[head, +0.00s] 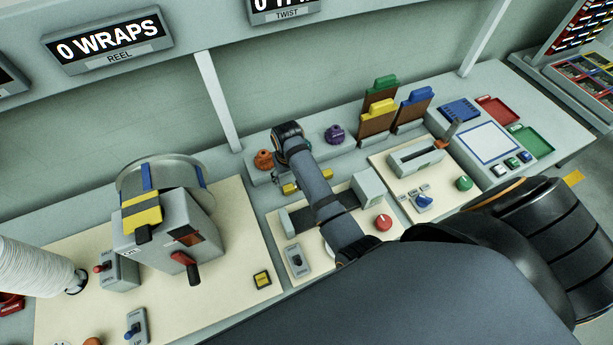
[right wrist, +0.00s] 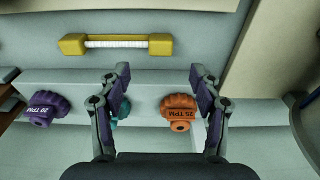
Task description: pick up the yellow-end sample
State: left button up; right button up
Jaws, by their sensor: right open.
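The yellow-end sample (right wrist: 117,43) is a pale ribbed rod with a yellow block at each end. In the right wrist view it lies crosswise above and left of the fingertips, clear of both. In the head view one yellow end (head: 289,188) shows beside my right forearm, which hides part of the sample. My right gripper (right wrist: 160,72) is open and empty, its fingers apart over the grey ledge. In the head view my right gripper (head: 282,173) is small and mostly hidden below the wrist. My left gripper is in neither view.
An orange knob (right wrist: 180,112), a purple knob (right wrist: 45,108) and a teal knob (right wrist: 122,110), partly hidden by a finger, line the ledge. A grey reel machine (head: 175,225) stands left. A red knob (head: 383,222) and upright coloured cards (head: 378,122) are to the right.

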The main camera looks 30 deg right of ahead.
aim_at(289, 187)
jog(key=f, duration=0.3)
jog(key=shift+w+f, duration=0.45)
jog(key=shift+f, duration=0.45)
notch_tip(289, 187, down, 4)
jog(key=b, duration=0.4)
jog(key=shift+w+b, duration=0.15)
jog(key=shift+b, duration=0.15)
jog(key=shift+w, duration=0.1)
jog(key=shift+r, duration=0.1)
jog(key=c, duration=1.3)
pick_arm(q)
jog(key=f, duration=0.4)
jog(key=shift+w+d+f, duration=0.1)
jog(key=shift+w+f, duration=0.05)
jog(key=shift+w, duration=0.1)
pick_arm(e)
jog(key=shift+r, duration=0.15)
